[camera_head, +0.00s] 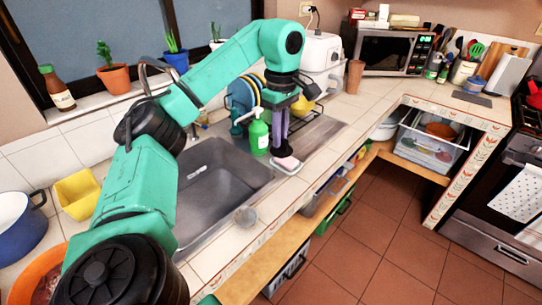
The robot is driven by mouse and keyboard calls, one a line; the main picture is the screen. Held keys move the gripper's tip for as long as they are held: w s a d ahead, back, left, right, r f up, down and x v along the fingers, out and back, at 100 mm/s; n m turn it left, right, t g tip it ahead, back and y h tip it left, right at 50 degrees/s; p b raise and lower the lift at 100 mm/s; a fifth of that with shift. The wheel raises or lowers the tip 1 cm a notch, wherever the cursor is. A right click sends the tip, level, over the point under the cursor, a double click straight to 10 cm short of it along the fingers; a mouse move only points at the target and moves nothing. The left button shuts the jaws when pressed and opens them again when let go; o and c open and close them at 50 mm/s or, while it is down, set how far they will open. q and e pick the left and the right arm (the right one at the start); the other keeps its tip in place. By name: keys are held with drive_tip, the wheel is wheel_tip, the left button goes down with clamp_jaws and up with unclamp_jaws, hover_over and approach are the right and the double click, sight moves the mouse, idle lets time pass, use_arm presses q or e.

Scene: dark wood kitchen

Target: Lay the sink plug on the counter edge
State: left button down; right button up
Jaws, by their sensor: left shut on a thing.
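My left gripper (280,150) points straight down over the counter strip at the sink's front right corner. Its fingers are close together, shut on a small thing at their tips. A pink, pale-edged, block-like thing (288,164) shows right at the fingertips, at the counter edge; I cannot tell whether it is the thing held or lies under it. The sink (222,180) is a grey metal basin, partly behind my left arm. I cannot make out the sink plug for certain.
A green soap bottle (259,136) stands close left of the gripper. A dish rack with plates (243,93) is behind it. A yellow tub (78,194) and blue pot (20,226) are at the left. The counter to the right (350,110) is mostly clear.

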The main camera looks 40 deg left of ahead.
use_arm(q)
wheel_tip(320, 180, down, 12)
drive_tip(key=b, duration=0.2)
drive_tip(key=shift+w+a+b, duration=0.1)
drive_tip(key=shift+b, duration=0.25)
drive_tip(key=f, duration=0.3)
drive_tip(key=shift+s+f, duration=0.25)
drive_tip(key=shift+f, duration=0.1)
drive_tip(key=shift+w+f, duration=0.1)
drive_tip(key=shift+w, duration=0.05)
use_arm(e)
drive_tip(key=f, duration=0.1)
drive_tip(key=s+f, duration=0.1)
drive_tip(key=f, duration=0.2)
drive_tip(key=shift+s+a+f, duration=0.15)
drive_tip(key=shift+a+f, duration=0.1)
drive_tip(key=shift+f, duration=0.1)
use_arm(q)
drive_tip(key=shift+f, duration=0.1)
drive_tip(key=c, duration=0.9)
unclamp_jaws()
use_arm(e)
drive_tip(key=shift+s, duration=0.15)
